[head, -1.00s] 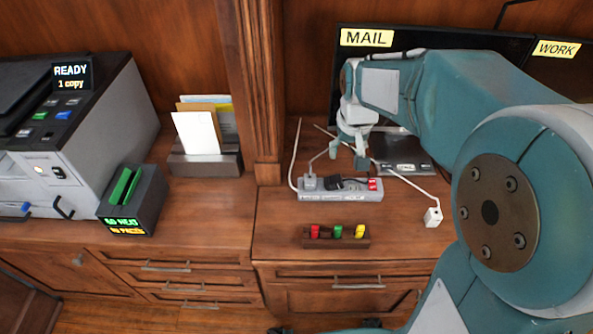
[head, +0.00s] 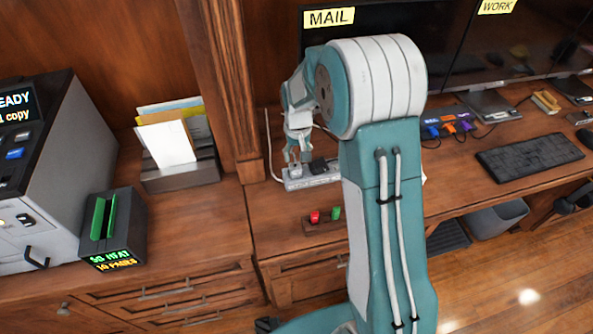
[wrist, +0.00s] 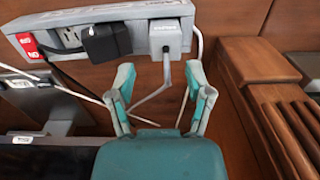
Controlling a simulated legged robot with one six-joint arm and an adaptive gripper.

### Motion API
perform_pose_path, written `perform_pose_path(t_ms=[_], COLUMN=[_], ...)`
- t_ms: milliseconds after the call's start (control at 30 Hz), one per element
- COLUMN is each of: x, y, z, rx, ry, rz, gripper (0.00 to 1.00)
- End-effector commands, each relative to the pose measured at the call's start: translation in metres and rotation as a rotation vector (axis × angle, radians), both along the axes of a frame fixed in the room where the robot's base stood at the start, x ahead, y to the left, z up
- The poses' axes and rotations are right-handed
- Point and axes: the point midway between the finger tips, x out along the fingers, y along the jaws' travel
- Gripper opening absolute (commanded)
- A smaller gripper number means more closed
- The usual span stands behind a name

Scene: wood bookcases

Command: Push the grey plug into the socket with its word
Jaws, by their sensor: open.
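The grey plug (wrist: 165,38) sits at one end of the power strip (wrist: 125,14), beside a black adapter (wrist: 106,42). Small print on the plug is too small to read. I cannot tell how deep it is seated. A grey cord runs from it between my fingers. In the head view, the grey plug is at the left end of the power strip (head: 326,180), just under my gripper (head: 298,156). In the wrist view, my gripper (wrist: 160,82) is open, its two fingertips apart and short of the plug, with nothing held.
A red switch (wrist: 29,45) is at the strip's other end, next to a bare outlet (wrist: 70,38). A small rack (head: 322,226) with red and green pieces stands in front. A wood pillar (head: 220,90) and letter holder (head: 180,172) are left; monitors stand behind.

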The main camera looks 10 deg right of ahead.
Motion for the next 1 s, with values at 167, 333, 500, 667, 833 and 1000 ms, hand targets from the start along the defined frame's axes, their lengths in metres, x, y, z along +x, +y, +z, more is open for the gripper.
perform_pose_path(t_ms=[167, 333, 500, 667, 833, 1000], x=[-0.001, -0.001, -0.001, -0.001, 0.0, 0.0], y=[0.004, 0.0, -0.001, -0.001, 0.0, 0.0], z=[-0.015, -0.04, -0.06, -0.063, -0.062, -0.062], rx=[-0.004, -0.003, -0.001, -0.001, -0.003, -0.002], ry=[0.001, 0.004, 0.001, 0.0, -0.001, 0.0], rz=[0.003, 0.002, 0.002, 0.002, 0.002, 0.002], gripper=[0.66, 0.66, 0.66, 0.66, 0.39, 0.01])
